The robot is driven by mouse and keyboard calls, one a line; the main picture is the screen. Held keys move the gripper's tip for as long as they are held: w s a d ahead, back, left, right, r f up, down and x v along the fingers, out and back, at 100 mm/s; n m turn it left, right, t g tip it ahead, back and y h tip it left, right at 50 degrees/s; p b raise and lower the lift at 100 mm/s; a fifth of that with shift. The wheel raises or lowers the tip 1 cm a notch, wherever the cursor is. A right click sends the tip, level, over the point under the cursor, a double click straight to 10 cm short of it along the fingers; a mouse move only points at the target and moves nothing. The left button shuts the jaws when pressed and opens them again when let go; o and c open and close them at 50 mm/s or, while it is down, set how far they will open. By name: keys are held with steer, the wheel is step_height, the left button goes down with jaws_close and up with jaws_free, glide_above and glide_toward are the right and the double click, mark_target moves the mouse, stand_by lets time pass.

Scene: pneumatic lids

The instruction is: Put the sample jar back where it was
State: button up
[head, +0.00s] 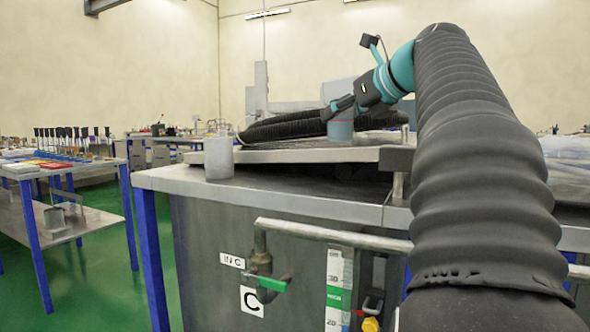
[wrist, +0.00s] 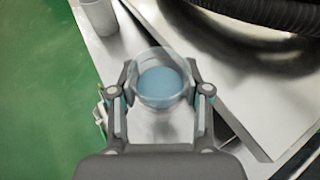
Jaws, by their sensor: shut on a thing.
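The sample jar is a clear round jar with blue contents. My gripper (wrist: 160,98) is shut on the jar (wrist: 162,87), with one finger on each side of it. In the head view the jar (head: 340,128) shows blue-grey below my gripper (head: 342,106), over the tank's lid. The jar looks upright. In the wrist view the pale metal surface lies below it. I cannot tell whether its base touches that surface.
A grey cylinder (head: 218,158) stands on the tank top's left corner; it also shows in the wrist view (wrist: 98,16). The lid (head: 275,156) is tilted slightly above the tank (head: 205,260). A black hose (head: 285,130) lies on the lid. A green valve handle (head: 273,285) is in front.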

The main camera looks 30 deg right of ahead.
steer(key=shift+w+a+f+b, duration=0.55)
steer(key=shift+w+a+f, duration=0.5)
steer(key=shift+f, duration=0.55)
steer(key=shift+w+a+f+b, duration=0.6)
steer(key=shift+w+a+f, duration=0.3)
steer(key=shift+w+f, duration=0.55)
steer(key=shift+w+a+f+b, duration=0.55)
steer(key=shift+w+a+f, duration=0.45)
steer(key=shift+f, duration=0.7)
steer(key=shift+f, duration=0.15)
steer(key=o, duration=1.2)
steer(key=shift+r, duration=0.2)
steer(key=p+v, duration=0.1)
steer(key=v, duration=1.1)
steer(key=shift+d+f, duration=0.1)
steer(key=shift+d, duration=0.05)
steer(key=shift+s, duration=0.15)
